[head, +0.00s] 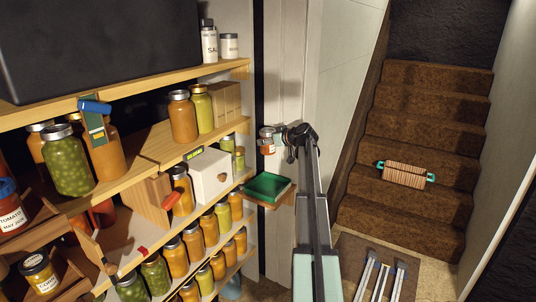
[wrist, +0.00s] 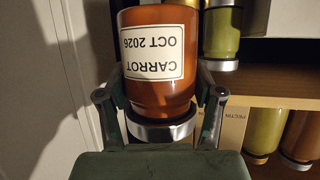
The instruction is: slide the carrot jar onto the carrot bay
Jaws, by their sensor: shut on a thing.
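The carrot jar (head: 267,143) is an orange jar with a silver lid and a white label. In the head view it hangs upright in the air, to the right of the shelf ends. My gripper (head: 282,137) is shut on it from the right. In the wrist view the jar (wrist: 158,85) sits between the two fingers, and its label reads CARROT OCT 2026, upside down in that picture. The fingers grip its sides near the lid. I cannot make out which shelf place is the carrot bay, as no bay label is readable.
A green tray (head: 267,186) on a small wooden ledge is below the jar.

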